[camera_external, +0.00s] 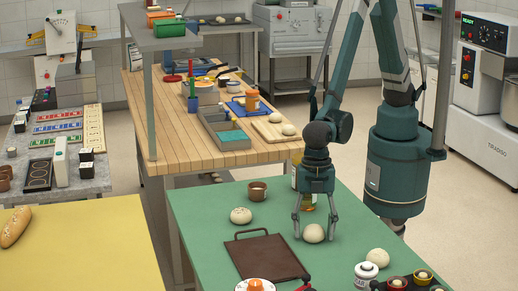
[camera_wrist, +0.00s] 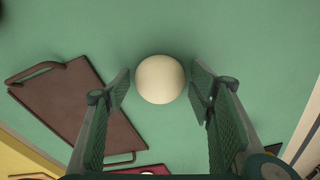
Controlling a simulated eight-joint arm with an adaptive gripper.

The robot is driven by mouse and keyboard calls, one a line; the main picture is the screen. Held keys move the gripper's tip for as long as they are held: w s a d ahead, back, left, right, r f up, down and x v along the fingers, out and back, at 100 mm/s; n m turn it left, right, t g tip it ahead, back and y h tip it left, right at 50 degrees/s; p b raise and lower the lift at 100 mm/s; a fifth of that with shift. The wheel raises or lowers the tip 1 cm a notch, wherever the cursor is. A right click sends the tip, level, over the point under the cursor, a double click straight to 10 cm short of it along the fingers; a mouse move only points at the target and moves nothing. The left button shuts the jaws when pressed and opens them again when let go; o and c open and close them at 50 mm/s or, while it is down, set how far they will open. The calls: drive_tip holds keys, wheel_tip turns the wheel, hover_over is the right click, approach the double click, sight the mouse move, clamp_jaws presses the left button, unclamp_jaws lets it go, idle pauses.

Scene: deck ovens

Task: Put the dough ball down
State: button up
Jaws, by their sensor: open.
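A pale dough ball (camera_external: 314,233) rests on the green table (camera_external: 205,210) in the external view. My gripper (camera_external: 314,232) points straight down over it, with one finger on each side. In the wrist view the dough ball (camera_wrist: 160,79) lies between the two open fingertips (camera_wrist: 160,90), with a gap showing on both sides. Two more dough balls lie on the green table, one at the left (camera_external: 241,216) and one at the right (camera_external: 378,258).
A brown tray with a handle (camera_external: 268,255) lies left of my gripper. A brown cup (camera_external: 258,191) and a jar (camera_external: 308,190) stand behind. A white-lidded jar (camera_external: 366,273) and small bowls (camera_external: 397,283) crowd the front right. The table between cup and tray is partly clear.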

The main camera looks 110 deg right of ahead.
wheel_tip(320, 180, up, 12)
drive_tip(key=d+p, duration=0.1)
drive_tip(key=shift+s+d, duration=0.2)
drive_tip(key=shift+s, duration=0.05)
idle(0.5)
idle(0.5)
drive_tip(key=shift+d+r, duration=0.1)
drive_tip(key=s+d+r+m+t, duration=0.1)
drive_tip(key=d+r+m+t, duration=0.15)
drive_tip(key=d+r, duration=0.75)
drive_tip(key=s+d+r+m+t, duration=0.1)
drive_tip(key=d+r+m, duration=0.4)
drive_tip(key=d, duration=0.9)
drive_tip(key=s+d+r+m+t, duration=0.1)
drive_tip(key=s+d+r+m, duration=0.1)
drive_tip(key=s+d, duration=0.5)
drive_tip(key=s+d+r+m+t+h, duration=0.1)
drive_tip(key=s+d+m, duration=0.3)
drive_tip(key=s+d, duration=0.4)
drive_tip(key=d+r+t, duration=0.1)
drive_tip(key=d, duration=0.6)
drive_tip(key=shift+r, duration=0.35)
drive_tip(key=shift+o, duration=0.3)
drive_tip(key=shift+s+d+r+m, duration=0.1)
drive_tip(key=shift+r+m, duration=0.05)
drive_tip(key=shift+m, duration=0.1)
